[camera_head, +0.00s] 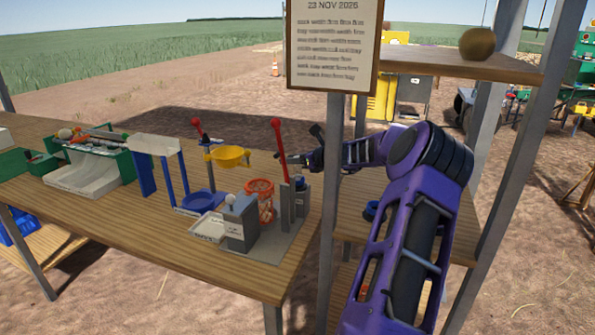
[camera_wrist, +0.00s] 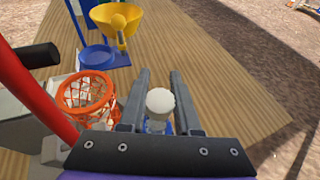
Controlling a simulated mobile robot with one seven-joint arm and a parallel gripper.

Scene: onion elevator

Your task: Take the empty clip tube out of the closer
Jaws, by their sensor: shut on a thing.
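The closer (camera_head: 287,207) is a grey upright device with a red lever (camera_head: 278,140), standing near the right end of the wooden bench. My gripper (camera_head: 284,158) reaches in from the right, just above and behind it. In the wrist view my gripper (camera_wrist: 161,84) is shut on a piece with a round white top (camera_wrist: 160,101), which appears to be the clip tube. Blue shows beneath the white top. The tube's lower part is hidden by the gripper, so I cannot tell whether it still sits in the closer. The red lever (camera_wrist: 32,95) also shows close on the left.
An orange net holder (camera_head: 260,200) stands beside the closer; it also shows in the wrist view (camera_wrist: 88,92). A grey box with a white tray (camera_head: 208,228) is in front. A yellow funnel (camera_head: 230,157) stands behind. A metal post (camera_head: 330,190) rises near my arm.

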